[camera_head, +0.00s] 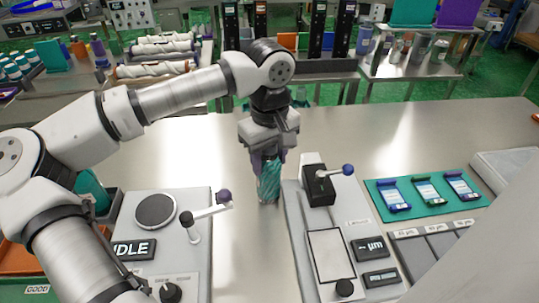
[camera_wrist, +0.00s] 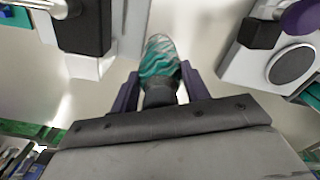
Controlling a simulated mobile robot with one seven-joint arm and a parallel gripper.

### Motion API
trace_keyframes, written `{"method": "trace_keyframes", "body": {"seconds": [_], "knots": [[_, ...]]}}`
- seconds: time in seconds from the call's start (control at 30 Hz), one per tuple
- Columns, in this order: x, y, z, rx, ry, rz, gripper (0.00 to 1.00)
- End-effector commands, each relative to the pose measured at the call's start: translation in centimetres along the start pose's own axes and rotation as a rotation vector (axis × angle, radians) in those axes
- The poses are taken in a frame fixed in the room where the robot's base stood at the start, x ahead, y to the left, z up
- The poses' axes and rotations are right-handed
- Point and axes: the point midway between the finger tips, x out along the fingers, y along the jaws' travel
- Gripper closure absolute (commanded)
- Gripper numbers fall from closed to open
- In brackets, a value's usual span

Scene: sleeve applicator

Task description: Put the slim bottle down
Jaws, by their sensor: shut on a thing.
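The slim bottle (camera_head: 269,182) is clear with a teal wavy pattern and stands upright in the head view. My gripper (camera_head: 267,155) points down with its fingers shut around the bottle's upper part. In the wrist view the bottle (camera_wrist: 160,62) sits between the two purple fingers of my gripper (camera_wrist: 160,88). The bottle's base is at or just above the steel table (camera_head: 345,137); I cannot tell whether it touches. Its top is hidden by my gripper.
A machine with a round plate and an "IDLE" display (camera_head: 134,250) stands left of the bottle. A device with a blue-knobbed lever (camera_head: 319,185) stands close on the right. A green mat (camera_head: 408,212) with small devices lies farther right. The table behind is clear.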

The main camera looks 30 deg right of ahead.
Motion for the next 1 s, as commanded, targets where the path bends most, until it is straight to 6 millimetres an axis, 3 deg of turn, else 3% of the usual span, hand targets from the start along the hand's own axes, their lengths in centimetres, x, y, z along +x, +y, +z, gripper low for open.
{"method": "trace_keyframes", "body": {"seconds": [0.27, 0.3, 0.43, 0.83, 1.0], "knots": [[0.4, 0.0, 0.0, 0.000, 0.001, 0.001, 1.00], [0.2, 0.0, 0.0, 0.000, 0.001, 0.000, 0.50], [0.2, 0.0, 0.0, 0.000, 0.001, 0.000, 0.33], [-0.4, 0.0, 0.0, -0.001, 0.002, 0.000, 0.32], [-3.2, 0.1, -0.1, -0.002, 0.004, 0.001, 0.32]]}}
